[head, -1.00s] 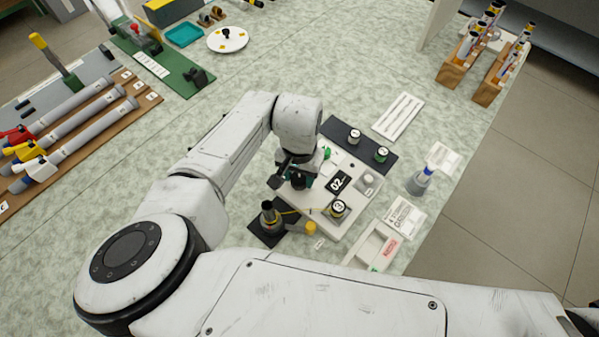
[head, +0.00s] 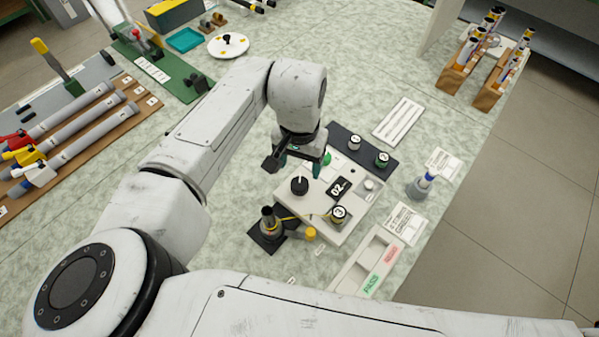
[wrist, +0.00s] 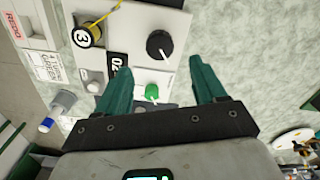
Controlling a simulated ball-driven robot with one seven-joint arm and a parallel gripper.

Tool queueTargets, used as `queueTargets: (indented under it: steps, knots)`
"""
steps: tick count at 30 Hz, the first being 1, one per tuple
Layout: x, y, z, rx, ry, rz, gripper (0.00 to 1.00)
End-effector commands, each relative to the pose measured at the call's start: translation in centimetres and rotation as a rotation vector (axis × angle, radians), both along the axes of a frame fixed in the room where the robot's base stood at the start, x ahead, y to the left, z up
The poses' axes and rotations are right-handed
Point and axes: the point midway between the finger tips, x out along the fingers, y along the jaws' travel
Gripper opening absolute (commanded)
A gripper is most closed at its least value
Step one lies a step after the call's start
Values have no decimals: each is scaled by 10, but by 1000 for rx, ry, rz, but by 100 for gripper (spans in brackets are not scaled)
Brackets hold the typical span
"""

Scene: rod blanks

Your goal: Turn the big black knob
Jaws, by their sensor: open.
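The big black knob (head: 299,186) sits on the left part of a light grey panel box (head: 340,222), with a white pointer line on it. In the wrist view the black knob (wrist: 159,45) is ahead of the fingertips, its line slanting towards the lower right. My gripper (head: 302,167) is above and behind the knob in the head view, apart from it. Its teal fingers are spread and empty in the wrist view (wrist: 160,66).
A display reading 02 (head: 339,188) and a reel marked 3 (head: 339,214) are on the panel. A dark stand (head: 268,222) is at its front left. A dark strip with capped pieces (head: 362,152) lies behind.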

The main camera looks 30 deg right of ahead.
Motion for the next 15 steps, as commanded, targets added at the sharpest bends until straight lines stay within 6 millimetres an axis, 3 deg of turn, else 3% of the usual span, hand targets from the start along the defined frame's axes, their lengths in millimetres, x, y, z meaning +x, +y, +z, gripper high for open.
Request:
queueTargets:
  steps: [6, 15]
  knots:
    - [0, 0, 24, 0, 0, 0, 70]
    - [0, 0, 29, 0, 0, 0, 70]
